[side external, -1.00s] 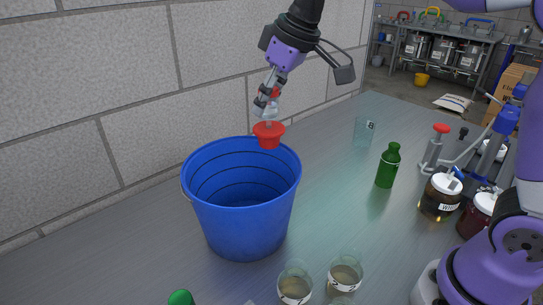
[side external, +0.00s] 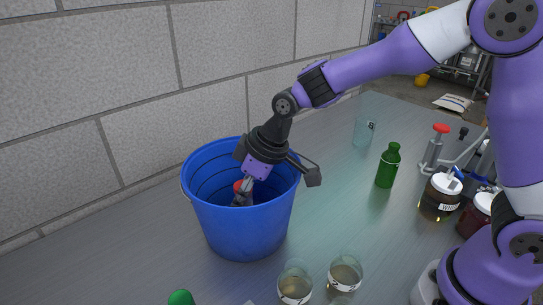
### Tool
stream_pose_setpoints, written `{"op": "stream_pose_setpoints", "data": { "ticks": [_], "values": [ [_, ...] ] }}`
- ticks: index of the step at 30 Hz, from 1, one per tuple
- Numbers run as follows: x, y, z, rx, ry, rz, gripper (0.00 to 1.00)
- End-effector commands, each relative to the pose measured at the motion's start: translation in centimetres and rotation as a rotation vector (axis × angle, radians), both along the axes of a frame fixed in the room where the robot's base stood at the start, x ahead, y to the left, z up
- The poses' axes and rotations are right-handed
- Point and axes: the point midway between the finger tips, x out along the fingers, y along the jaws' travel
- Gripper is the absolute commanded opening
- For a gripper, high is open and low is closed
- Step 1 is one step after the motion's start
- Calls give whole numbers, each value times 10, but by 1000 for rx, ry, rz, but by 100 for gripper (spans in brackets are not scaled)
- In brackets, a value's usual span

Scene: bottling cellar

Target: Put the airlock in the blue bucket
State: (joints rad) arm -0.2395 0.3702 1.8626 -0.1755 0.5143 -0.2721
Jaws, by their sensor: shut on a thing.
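The blue bucket (side external: 245,225) stands upright on the metal table, near the wall. My gripper (side external: 242,192) reaches down inside the bucket's mouth, with its fingers below the rim. It is shut on the airlock, whose red part (side external: 238,186) shows beside the fingers. The rest of the airlock is hidden by the fingers and the bucket's front wall. I cannot tell whether the airlock touches the bucket.
Two small glasses of pale liquid (side external: 295,284) (side external: 345,273) stand in front of the bucket. A green bottle (side external: 387,166) and a clear glass (side external: 363,132) stand to its right. Jars (side external: 440,198) and a red-topped corker (side external: 437,150) are farther right. The table left of the bucket is clear.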

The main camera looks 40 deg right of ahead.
Motion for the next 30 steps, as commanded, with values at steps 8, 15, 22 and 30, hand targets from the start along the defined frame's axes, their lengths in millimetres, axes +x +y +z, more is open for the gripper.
{"op": "stream_pose_setpoints", "data": {
  "ticks": [8,15,22,30],
  "values": [
    [0,0,-3,1,-1,0,0],
    [0,0,-5,1,-1,0,69],
    [0,0,-5,1,-1,0,69],
    [-5,-4,15,2,-5,1,69]
  ]
}}
